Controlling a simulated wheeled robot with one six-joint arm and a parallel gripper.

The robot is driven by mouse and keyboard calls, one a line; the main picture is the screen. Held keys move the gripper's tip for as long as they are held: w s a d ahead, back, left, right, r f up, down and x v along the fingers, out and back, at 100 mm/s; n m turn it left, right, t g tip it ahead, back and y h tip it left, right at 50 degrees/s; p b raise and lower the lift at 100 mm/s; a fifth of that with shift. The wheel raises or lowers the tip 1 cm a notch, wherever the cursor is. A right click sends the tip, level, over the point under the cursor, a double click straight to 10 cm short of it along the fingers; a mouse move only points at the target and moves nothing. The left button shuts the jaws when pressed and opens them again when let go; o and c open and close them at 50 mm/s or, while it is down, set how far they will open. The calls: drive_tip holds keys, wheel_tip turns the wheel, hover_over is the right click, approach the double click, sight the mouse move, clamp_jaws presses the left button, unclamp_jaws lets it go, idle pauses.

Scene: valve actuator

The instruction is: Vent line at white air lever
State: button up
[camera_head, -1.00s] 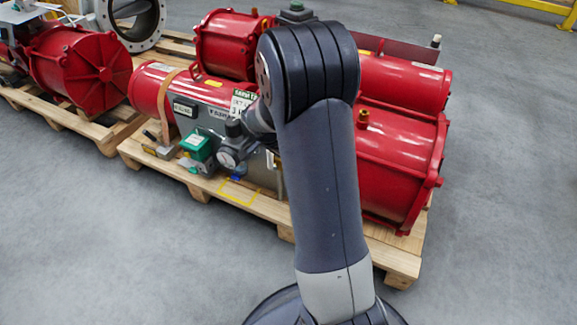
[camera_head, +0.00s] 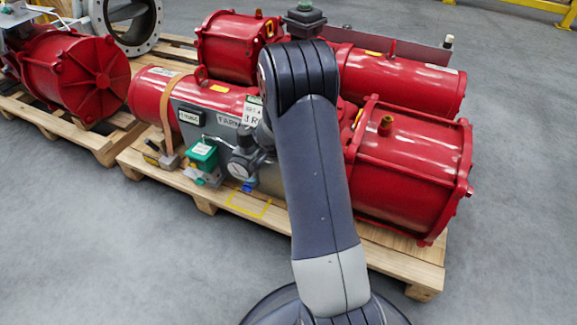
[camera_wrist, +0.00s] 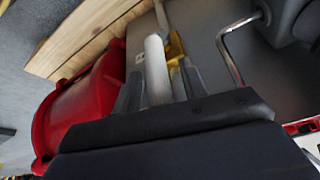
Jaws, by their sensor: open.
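In the wrist view, a white lever (camera_wrist: 156,66) stands between the two grey fingers of my gripper (camera_wrist: 160,88). The fingers are open, one on each side of it, and I cannot tell whether either touches it. A yellow part (camera_wrist: 175,47) sits just beside the lever's far end, to the right. In the head view, my arm hides the lever and my gripper. The red valve actuator (camera_head: 408,165) lies on a wooden pallet behind my arm.
A bent metal tube (camera_wrist: 233,52) runs right of the lever in the wrist view. In the head view, a green box (camera_head: 203,156) and a round gauge (camera_head: 240,166) project from the actuator's front. Another red actuator (camera_head: 85,78) stands at left. Grey floor (camera_head: 110,250) in front is clear.

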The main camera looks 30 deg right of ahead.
drive_tip(key=shift+c, duration=0.5)
clamp_jaws()
